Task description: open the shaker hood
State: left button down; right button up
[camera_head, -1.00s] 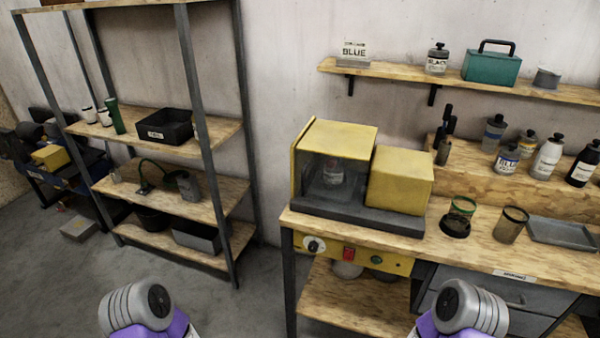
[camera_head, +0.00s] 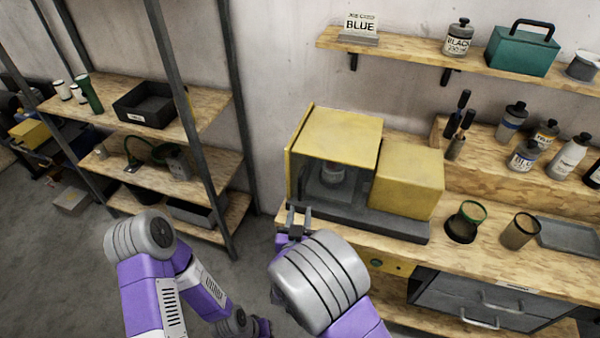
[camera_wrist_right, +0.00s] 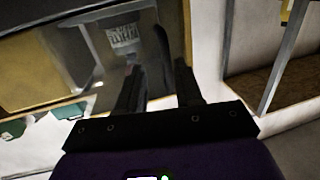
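The shaker stands on the wooden bench with its yellow-framed hood (camera_head: 340,130) down over the chamber. A labelled bottle (camera_head: 333,173) shows behind the clear front; the wrist view also shows this bottle (camera_wrist_right: 122,36). A yellow box housing (camera_head: 408,180) adjoins the hood on the right. My right gripper (camera_head: 298,212) is upright at the hood's lower left front corner, its fingers apart. In the right wrist view the fingers (camera_wrist_right: 158,88) are spread, with a dark curved piece (camera_wrist_right: 163,45) showing between and beyond them. Contact cannot be told.
A green-rimmed cup (camera_head: 466,222), a second cup (camera_head: 519,231) and a grey tray (camera_head: 568,237) are on the bench, right of the shaker. Bottles (camera_head: 524,155) stand on the step behind. A metal-post shelf rack (camera_head: 222,200) stands left of the bench, with open floor between.

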aim_at(300, 191)
jog(key=shift+t, duration=0.3)
jog(key=w, duration=0.2)
jog(key=w+r, duration=0.1)
jog(key=w, duration=0.2)
jog(key=w+r, duration=0.1)
jog(key=w, duration=0.1)
jog(key=shift+w, duration=0.25)
jog(key=shift+c, duration=0.3)
jog(key=shift+d, duration=0.1)
grip_shut()
